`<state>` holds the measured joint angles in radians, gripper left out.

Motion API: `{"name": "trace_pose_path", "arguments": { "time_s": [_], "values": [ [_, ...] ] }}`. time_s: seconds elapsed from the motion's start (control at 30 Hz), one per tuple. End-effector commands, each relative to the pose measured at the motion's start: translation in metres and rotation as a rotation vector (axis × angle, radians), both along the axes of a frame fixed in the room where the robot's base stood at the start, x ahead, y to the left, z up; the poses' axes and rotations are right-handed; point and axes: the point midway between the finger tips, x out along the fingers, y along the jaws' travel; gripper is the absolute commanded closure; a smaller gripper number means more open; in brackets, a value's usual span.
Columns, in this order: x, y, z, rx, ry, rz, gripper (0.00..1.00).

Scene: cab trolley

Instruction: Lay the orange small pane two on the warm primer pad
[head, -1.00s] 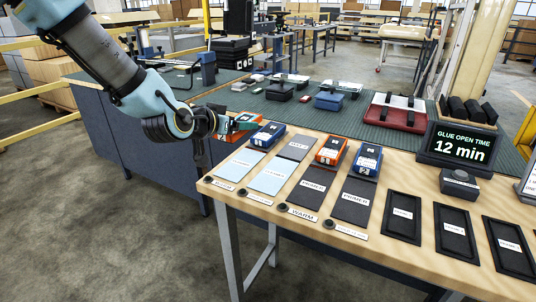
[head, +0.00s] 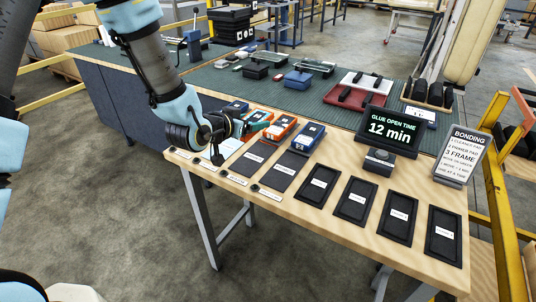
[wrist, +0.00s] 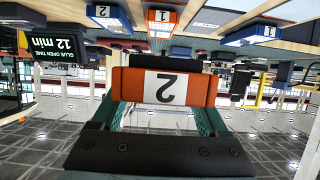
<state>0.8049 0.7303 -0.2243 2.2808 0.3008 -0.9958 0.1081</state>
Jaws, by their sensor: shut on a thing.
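My gripper (wrist: 160,118) is shut on the orange small pane two (wrist: 172,87), a block with a white label "2", upside down in the wrist view. In the head view my gripper (head: 256,122) is over the back left of the bench, and my arm hides part of the pads. I cannot clearly separate the held pane from the orange pane behind it there. The warm primer pad (head: 254,156) is the dark pad right of the pale cleaner pad; its tag reads WARM in the earlier frame. Its front part is bare. A second dark primer pad (head: 289,171) lies to its right.
Blue pane 2 (head: 309,135) stands behind the right primer pad. Orange pane 1 (wrist: 162,22) and blue pane 1 (wrist: 252,33) stand nearby. Several black trays (head: 356,198) fill the bench's right part. A timer display (head: 391,130) stands behind them.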

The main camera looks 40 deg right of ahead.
Motion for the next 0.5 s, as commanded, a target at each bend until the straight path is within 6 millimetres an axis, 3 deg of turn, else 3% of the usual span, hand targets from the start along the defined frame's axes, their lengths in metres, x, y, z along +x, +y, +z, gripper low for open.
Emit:
{"name": "trace_pose_path", "arguments": {
  "time_s": [0.3,0.5],
  "values": [
    [0.000,0.000,-0.045,0.002,0.002,-0.001,1.00],
    [0.000,0.000,-0.059,0.000,0.000,0.000,1.00]
  ]
}}
